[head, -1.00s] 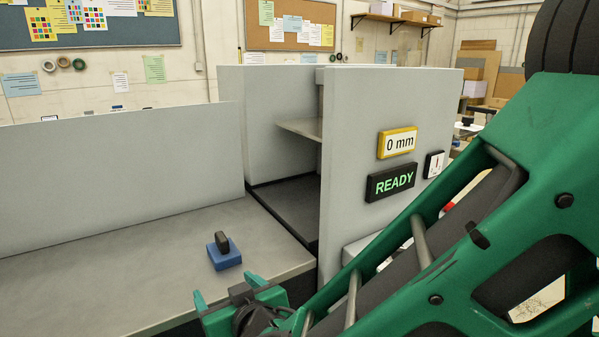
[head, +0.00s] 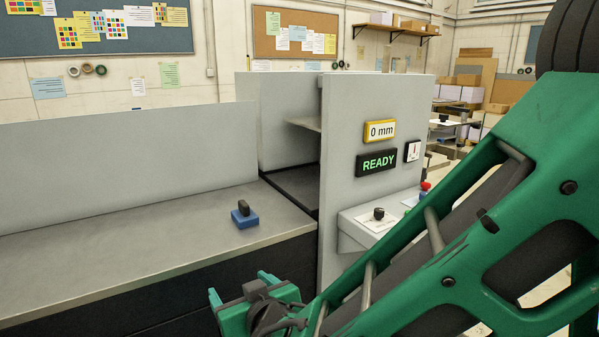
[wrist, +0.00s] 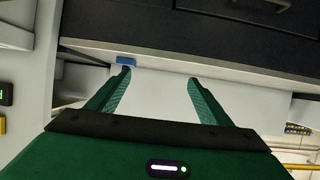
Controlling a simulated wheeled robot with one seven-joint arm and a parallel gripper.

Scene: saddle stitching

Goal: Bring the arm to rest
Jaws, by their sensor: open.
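My green arm reaches in from the right of the head view. My gripper (head: 240,290) is at its lower end, in front of the table's front edge and below the level of its top. In the wrist view my gripper (wrist: 158,82) shows two green fingers spread apart with nothing between them. A blue block with a dark knob (head: 244,216) sits on the grey table (head: 130,240), beyond my gripper and apart from it. The blue block also shows in the wrist view (wrist: 126,61), near the left fingertip.
A grey machine panel (head: 345,130) stands upright at the table's right end, with a lit "READY" sign (head: 380,162) and a "0 mm" display (head: 380,131). A small shelf (head: 355,232) with a black knob and a red button (head: 425,187) sits close behind my arm.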

